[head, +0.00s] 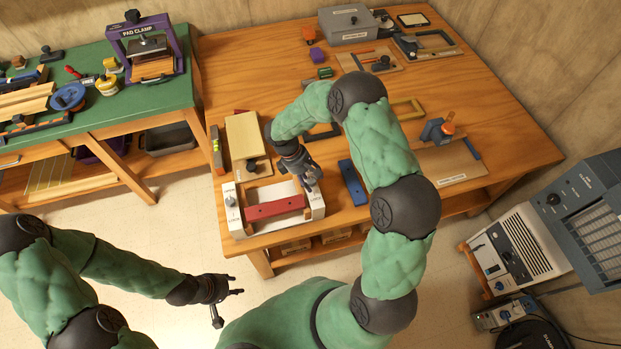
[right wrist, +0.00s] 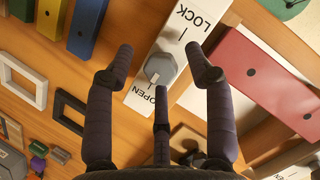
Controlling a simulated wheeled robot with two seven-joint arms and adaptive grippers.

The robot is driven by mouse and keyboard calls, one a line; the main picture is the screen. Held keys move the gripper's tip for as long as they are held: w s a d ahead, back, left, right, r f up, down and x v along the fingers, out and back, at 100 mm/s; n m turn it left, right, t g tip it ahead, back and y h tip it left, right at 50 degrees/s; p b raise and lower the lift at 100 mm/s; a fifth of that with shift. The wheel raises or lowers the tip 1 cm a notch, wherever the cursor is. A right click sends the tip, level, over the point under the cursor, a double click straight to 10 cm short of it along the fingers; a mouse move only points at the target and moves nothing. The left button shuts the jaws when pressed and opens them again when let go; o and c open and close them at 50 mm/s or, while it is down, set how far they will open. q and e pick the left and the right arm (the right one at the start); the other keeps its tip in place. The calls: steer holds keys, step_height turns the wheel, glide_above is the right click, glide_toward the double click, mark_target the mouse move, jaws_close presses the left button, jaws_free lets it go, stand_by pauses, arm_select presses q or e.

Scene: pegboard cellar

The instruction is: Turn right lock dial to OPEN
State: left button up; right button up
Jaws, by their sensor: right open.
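The right lock dial (right wrist: 160,68) is a grey faceted knob on a white block (right wrist: 181,42) marked LOCK and OPEN in the right wrist view. A small pale mark on the knob lies on its OPEN side; I cannot tell its exact setting. My right gripper (right wrist: 160,58) is open, its dark fingers spread to both sides of the dial, with no clear contact. In the head view my right gripper (head: 312,182) hangs over the right white block (head: 317,203), hiding its dial. My left gripper (head: 231,292) is open and empty, over the floor.
A red bar (head: 274,207) lies between the two white blocks, and the left lock dial (head: 231,200) is on the other block. A blue bar (head: 352,183) lies just right of the fixture. A board with a cream block (head: 244,137) stands behind.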

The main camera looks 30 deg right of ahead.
steer(key=v, duration=1.1)
steer(key=shift+r, duration=0.3)
steer(key=shift+s, duration=0.1)
